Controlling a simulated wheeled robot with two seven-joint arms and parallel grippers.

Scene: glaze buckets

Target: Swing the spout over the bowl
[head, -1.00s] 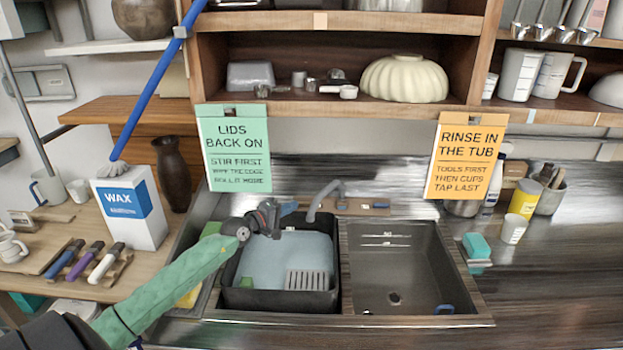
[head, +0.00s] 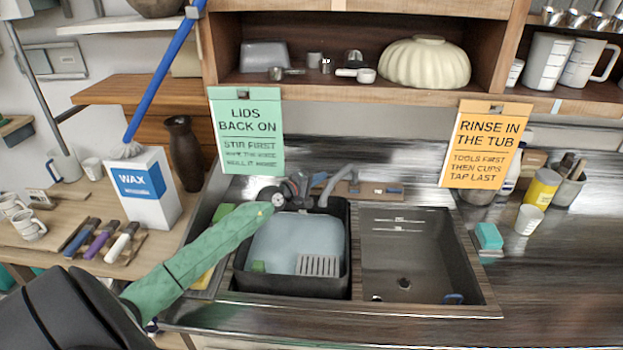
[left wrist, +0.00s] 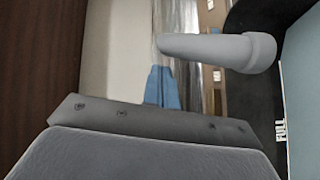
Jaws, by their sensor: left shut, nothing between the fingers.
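The grey spout (head: 338,182) rises behind the sink and curves down to the left, its end over the back of the black tub (head: 342,285) in the left side of the sink. The empty right bowl (head: 405,245) lies beside it. My left gripper (head: 301,184) is shut and empty, just left of the spout at the back of the tub. In the left wrist view, the closed blue fingers (left wrist: 162,88) point toward the free end of the spout (left wrist: 215,48); I cannot tell whether they touch it. My right gripper is out of view.
The tub holds pale blue water (head: 290,240) and a slotted grey piece (head: 318,265). A green sign (head: 246,130) and an orange sign (head: 487,145) hang from the shelf above. A wax box (head: 142,190) and a dark vase (head: 184,153) stand at left.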

